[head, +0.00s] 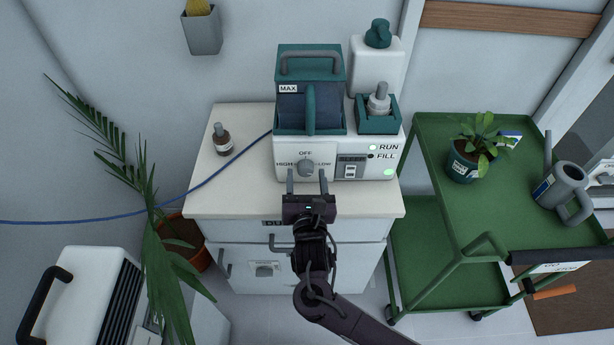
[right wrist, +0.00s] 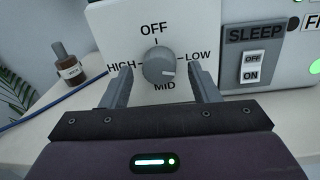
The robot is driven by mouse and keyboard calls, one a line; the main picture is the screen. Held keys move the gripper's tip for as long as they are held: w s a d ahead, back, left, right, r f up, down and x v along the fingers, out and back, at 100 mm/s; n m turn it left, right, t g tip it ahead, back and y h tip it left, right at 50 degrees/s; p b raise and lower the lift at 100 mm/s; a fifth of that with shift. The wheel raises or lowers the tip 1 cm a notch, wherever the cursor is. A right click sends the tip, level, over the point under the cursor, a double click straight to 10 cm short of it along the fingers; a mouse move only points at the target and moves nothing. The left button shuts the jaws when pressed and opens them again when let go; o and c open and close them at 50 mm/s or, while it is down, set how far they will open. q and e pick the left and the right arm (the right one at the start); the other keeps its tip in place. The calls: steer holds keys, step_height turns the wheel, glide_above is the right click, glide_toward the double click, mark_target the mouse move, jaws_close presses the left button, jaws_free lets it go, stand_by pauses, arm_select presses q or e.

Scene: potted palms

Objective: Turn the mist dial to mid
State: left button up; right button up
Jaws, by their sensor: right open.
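The mist dial (head: 306,168) is a round grey knob on the front of a white and teal machine (head: 340,150). The dial also shows in the right wrist view (right wrist: 158,66), with OFF above, HIGH left, LOW right and MID below. A short white mark on the dial lies right of its middle and slightly low, nearer LOW than OFF or HIGH. My right gripper (head: 307,180) is open, its fingers pointing at the dial. In the right wrist view the gripper (right wrist: 162,88) has one finger on each side of the dial, with gaps visible. My left gripper is out of view.
A SLEEP switch (right wrist: 252,66) sits right of the dial. A brown bottle (head: 222,140) stands left on the white cabinet (head: 240,185), near a blue cable (head: 205,182). A green cart (head: 500,205) with a plant and watering can is right; a palm (head: 160,235) is left.

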steer(key=shift+w, duration=0.55)
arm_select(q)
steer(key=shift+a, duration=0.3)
arm_select(e)
steer(key=shift+c, duration=0.2)
steer(key=c, duration=0.9)
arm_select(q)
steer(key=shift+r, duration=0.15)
